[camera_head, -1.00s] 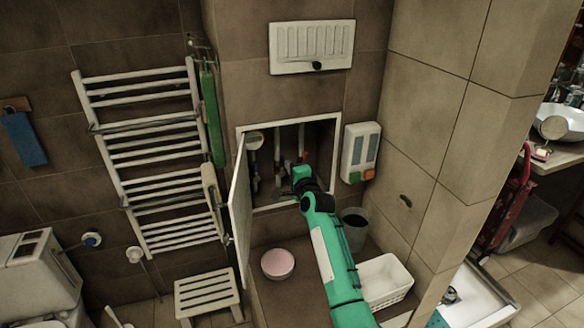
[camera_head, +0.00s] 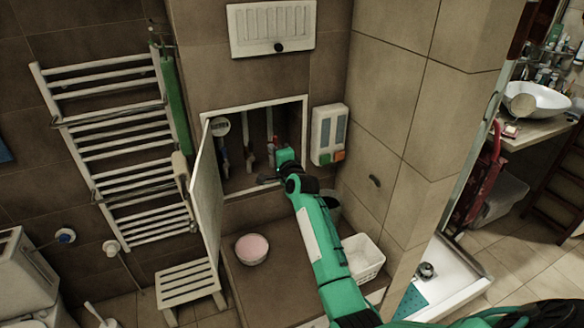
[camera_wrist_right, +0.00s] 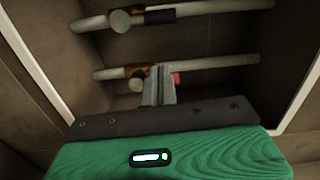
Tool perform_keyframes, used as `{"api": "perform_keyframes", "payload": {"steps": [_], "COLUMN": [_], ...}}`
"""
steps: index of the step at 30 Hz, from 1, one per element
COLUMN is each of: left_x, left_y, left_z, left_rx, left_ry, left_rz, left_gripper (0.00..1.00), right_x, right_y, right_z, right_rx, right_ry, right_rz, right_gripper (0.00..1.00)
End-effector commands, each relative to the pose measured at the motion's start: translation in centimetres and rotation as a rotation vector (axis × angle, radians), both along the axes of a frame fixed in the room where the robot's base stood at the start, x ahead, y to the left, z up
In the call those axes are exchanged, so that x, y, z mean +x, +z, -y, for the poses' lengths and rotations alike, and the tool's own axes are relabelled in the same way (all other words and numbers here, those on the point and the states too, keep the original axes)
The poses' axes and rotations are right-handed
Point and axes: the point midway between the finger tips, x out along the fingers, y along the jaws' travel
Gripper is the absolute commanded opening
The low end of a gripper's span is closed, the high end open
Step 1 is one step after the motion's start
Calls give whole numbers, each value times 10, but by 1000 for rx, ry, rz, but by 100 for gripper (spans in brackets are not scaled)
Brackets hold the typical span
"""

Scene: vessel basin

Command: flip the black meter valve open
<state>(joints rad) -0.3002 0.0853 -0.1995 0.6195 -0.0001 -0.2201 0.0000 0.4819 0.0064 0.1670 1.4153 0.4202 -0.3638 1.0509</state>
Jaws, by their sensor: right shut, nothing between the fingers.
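My right gripper (camera_head: 268,180) is at the lower front of the open wall cabinet (camera_head: 204,150), with its fingers shut and empty. In the right wrist view the shut fingers (camera_wrist_right: 158,86) stand in front of the lower of two pale pipes (camera_wrist_right: 215,64); I cannot tell whether they touch it. A short black piece (camera_wrist_right: 160,17), possibly the black meter valve, lies along the upper pipe beside a round grey meter-like fitting (camera_wrist_right: 120,20). A small red part (camera_wrist_right: 176,78) shows just beside the fingers. The wrist hides part of the cabinet's inside in the head view. My left gripper is not seen.
The cabinet door (camera_head: 207,195) hangs open on the left. A white dispenser (camera_head: 328,135) is on the wall to the right. A pink bowl (camera_head: 252,249), a white basket (camera_head: 363,258) and a slatted stool (camera_head: 190,287) stand below.

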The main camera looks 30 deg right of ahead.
Motion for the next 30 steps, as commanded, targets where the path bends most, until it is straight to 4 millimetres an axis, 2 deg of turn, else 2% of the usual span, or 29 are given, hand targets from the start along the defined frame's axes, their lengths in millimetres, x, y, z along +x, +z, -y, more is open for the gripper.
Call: {"api": "perform_keyframes", "payload": {"steps": [6,15,18,25,30], "left_x": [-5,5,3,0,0], "left_y": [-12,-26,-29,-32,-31], "left_z": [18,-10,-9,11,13], "left_rx": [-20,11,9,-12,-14], "left_ry": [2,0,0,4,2], "left_rz": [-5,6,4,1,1], "left_gripper": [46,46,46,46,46], "right_x": [-31,-77,-87,-98,-98], "right_y": [-4,-4,-3,-1,-1], "right_z": [-2,-1,-1,-1,-1], "right_rx": [2,1,0,1,1], "right_ry": [0,-1,0,0,0], "right_rz": [1,1,1,-1,-1], "right_gripper": [0,0,0,0,0]}}
